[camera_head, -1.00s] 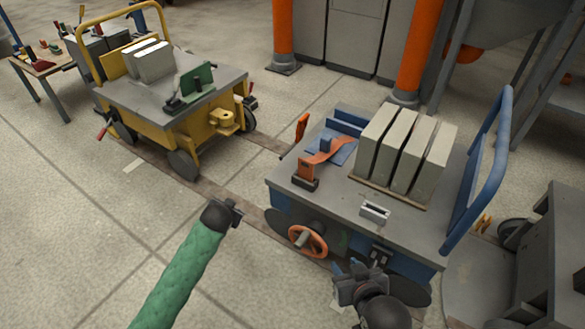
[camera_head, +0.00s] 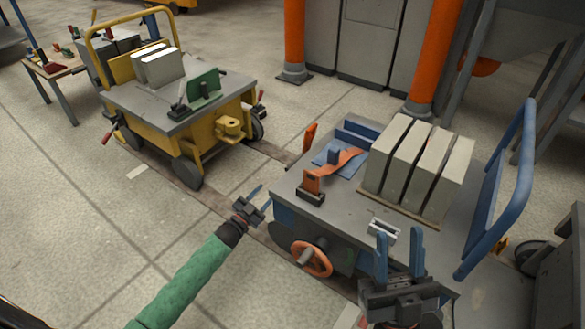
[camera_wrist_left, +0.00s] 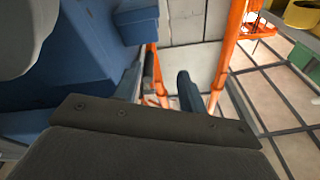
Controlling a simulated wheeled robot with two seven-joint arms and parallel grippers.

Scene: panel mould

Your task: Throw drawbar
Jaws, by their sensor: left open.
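I cannot tell for certain which part is the drawbar. An upright orange lever (camera_head: 309,138) stands at the blue cart's (camera_head: 345,205) far left corner. My left gripper (camera_head: 263,196) is open and empty, left of that cart's near left edge and apart from the lever. In the left wrist view, its blue fingers (camera_wrist_left: 160,88) are spread, with an orange and dark upright part beyond them. My right gripper (camera_head: 400,240) is open, fingers up, at the cart's near side. A yellow hitch block (camera_head: 229,128) is on the yellow cart (camera_head: 150,108).
The blue cart carries several grey slabs (camera_head: 415,165), an orange clamp (camera_head: 313,187) and a blue push handle (camera_head: 510,210). An orange handwheel (camera_head: 312,259) is on its near side. Orange posts (camera_head: 295,40) stand behind.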

